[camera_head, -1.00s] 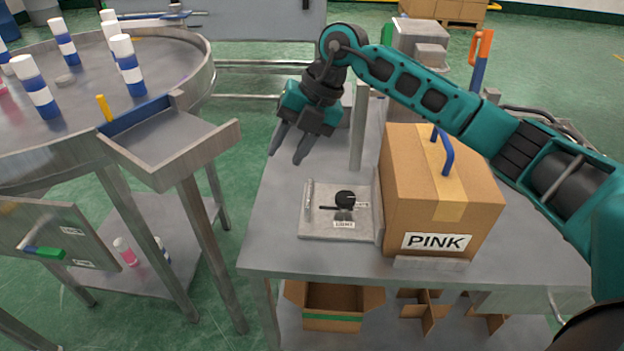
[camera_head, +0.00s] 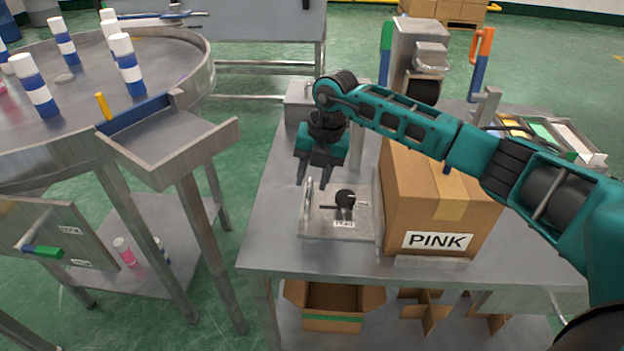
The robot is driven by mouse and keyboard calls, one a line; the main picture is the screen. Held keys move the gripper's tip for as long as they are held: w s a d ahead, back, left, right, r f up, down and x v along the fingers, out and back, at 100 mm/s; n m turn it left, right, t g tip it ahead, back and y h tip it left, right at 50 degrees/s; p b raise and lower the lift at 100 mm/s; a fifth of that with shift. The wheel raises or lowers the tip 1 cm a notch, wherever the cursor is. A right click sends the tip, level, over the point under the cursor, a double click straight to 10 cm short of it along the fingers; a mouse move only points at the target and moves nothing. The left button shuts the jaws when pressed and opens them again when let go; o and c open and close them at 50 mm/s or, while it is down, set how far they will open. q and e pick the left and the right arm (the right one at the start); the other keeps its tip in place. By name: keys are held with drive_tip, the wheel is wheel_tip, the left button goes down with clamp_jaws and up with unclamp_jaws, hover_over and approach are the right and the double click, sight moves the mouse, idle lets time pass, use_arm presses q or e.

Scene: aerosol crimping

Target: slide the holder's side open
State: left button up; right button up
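The holder (camera_head: 318,229) is a grey metal plate on the steel table, left of the cardboard box. It has a black round knob (camera_head: 344,198) with small white labels beside it. A thin upright side piece (camera_head: 307,196) stands at the holder's left edge. My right gripper (camera_head: 311,186) points down at the holder's back left, with its two dark fingers apart and nothing seen between them. Its fingertips appear close to the top of the side piece; I cannot tell whether they touch. My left gripper is not in view.
A grey post rises behind the holder. A round table (camera_head: 190,88) with white and blue cans is at the left. The table top (camera_head: 268,235) left of the holder is clear.

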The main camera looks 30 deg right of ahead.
drive_tip(key=shift+a+f, duration=0.1)
drive_tip(key=shift+f, duration=0.4)
clamp_jaws()
drive_tip(key=shift+w, duration=0.1)
idle(0.3)
